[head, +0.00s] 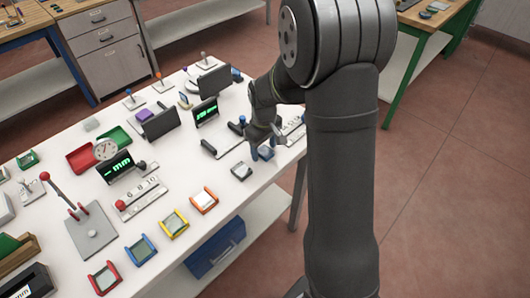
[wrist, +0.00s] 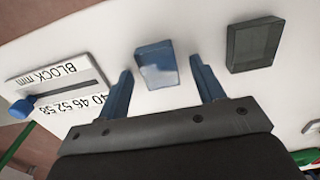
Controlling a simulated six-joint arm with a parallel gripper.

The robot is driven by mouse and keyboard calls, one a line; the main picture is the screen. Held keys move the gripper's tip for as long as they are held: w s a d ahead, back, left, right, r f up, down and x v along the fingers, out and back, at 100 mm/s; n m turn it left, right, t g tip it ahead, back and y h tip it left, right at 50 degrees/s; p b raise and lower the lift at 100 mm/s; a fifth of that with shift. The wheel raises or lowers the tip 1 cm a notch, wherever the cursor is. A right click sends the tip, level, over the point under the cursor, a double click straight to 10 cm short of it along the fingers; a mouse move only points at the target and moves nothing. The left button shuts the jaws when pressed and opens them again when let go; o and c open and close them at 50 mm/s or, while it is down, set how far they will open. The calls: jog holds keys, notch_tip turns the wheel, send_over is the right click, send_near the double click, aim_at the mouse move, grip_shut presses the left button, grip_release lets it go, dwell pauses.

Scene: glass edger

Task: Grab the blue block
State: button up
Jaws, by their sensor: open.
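The blue block (wrist: 157,66) has a pale, shiny upper face and lies on the white table. In the wrist view it shows in the gap between the blue fingers of my gripper (wrist: 162,70), with space on both sides. My gripper is open and holds nothing. In the head view my gripper (head: 263,146) is low over the right part of the table, and the blue block (head: 266,153) shows small beside the fingers, partly hidden. How far the fingertips are above the table is hard to tell.
A dark glassy block (wrist: 254,45) lies right of the blue block in the wrist view. A gauge plate (wrist: 62,85) marked "BLOCK mm" with a blue knob is at left. In the head view, several coloured trays, displays and levers crowd the white table (head: 180,258).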

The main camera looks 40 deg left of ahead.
jog(key=c, duration=1.1)
jog(key=shift+r, duration=0.15)
